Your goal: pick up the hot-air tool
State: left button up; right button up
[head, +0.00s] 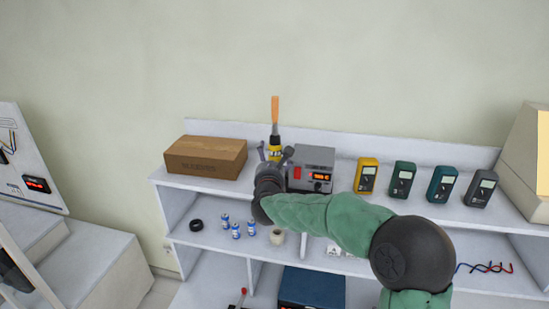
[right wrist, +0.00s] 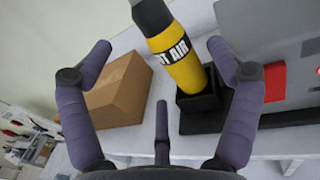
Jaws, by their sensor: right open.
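The hot-air tool (head: 275,141) stands upright on the top shelf, with a yellow body and an orange upper part. In the right wrist view the yellow, labelled hot-air tool (right wrist: 180,60) leans in a black holder (right wrist: 200,105) beside the grey station. My right gripper (head: 274,152) is in front of the tool, its fingers spread. In the right wrist view my right gripper (right wrist: 158,52) is open and empty, with the tool beyond the gap, nearer the right finger. The tool's lower end is hidden in the holder. My left gripper is not in view.
A cardboard box (head: 206,157) stands left of the tool. The grey station (head: 313,164) with a red switch is close on the right. Several meters (head: 403,180) stand farther right. Small batteries (head: 236,230) and a black ring (head: 196,225) lie on the lower shelf.

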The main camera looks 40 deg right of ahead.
aim_at(272, 151)
jog(key=shift+w+d, duration=0.4)
jog(key=shift+d, duration=0.05)
jog(key=shift+w+d+p, duration=0.3)
jog(key=shift+w+p, duration=0.1)
jog(key=p+x, duration=0.1)
jog(key=x, duration=0.3)
jog(key=shift+w+d, duration=0.1)
jog(key=c, duration=1.7)
jog(key=shift+r, duration=0.1)
